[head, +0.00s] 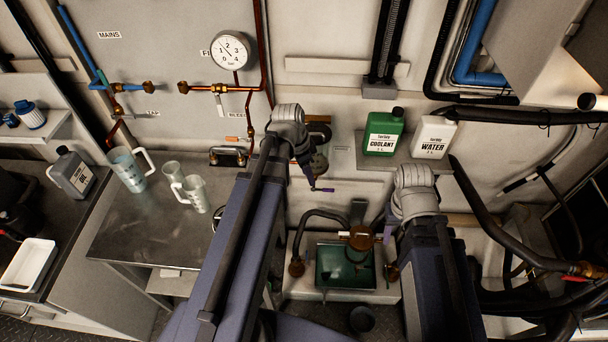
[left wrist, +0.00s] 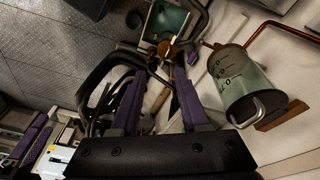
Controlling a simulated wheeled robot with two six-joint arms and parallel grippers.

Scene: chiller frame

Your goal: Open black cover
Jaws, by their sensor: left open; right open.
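A tank with a green inside (head: 345,268) stands low in the middle of the head view. A dark upright piece (head: 357,212) rises behind it, beside a copper-coloured fitting (head: 360,237); I cannot tell if this piece is the black cover. My left gripper (head: 318,188) is above and left of the tank. In the left wrist view its purple fingers (left wrist: 160,95) are apart and hold nothing; the tank (left wrist: 166,20) lies beyond them. My right gripper (head: 389,234) is mostly hidden by its own wrist, near the tank's right side; it is open.
A graduated cylinder with a pale handle (left wrist: 245,85) is right of my left fingers. Black hoses (head: 500,225) crowd the right side. A shelf holds a green coolant bottle (head: 385,132) and a white water bottle (head: 433,138). Clear jugs (head: 130,168) stand on the left bench.

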